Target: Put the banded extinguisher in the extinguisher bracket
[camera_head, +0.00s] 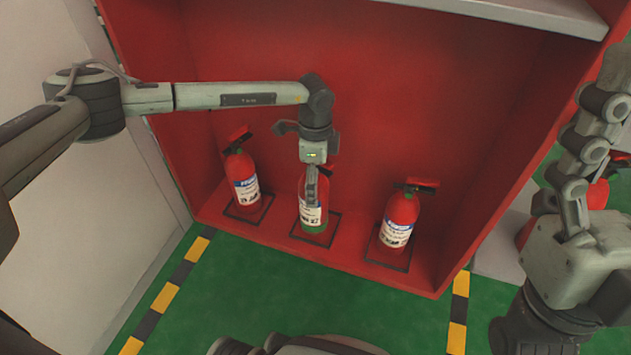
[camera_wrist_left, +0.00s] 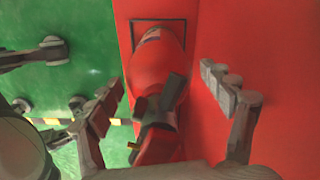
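Three red extinguishers stand in a red cabinet. The middle extinguisher (camera_head: 312,215) has a white label and a green strip near its base, the only such strip I can make out. The left extinguisher (camera_head: 243,178) and the right extinguisher (camera_head: 400,218) have white and blue labels. My left gripper (camera_head: 312,185) is over the middle one, hiding part of its top. In the left wrist view its fingers are spread on both sides of a red extinguisher (camera_wrist_left: 152,65), apart from it. My right gripper (camera_head: 580,175) is at the right edge; its opening is unclear. I cannot identify a bracket.
Each extinguisher stands on a black-outlined square (camera_head: 333,226) on the cabinet floor. The cabinet's side walls and a grey shelf (camera_head: 510,12) bound the space. The green floor (camera_head: 260,285) in front is clear. More red shows behind my right arm (camera_head: 597,195).

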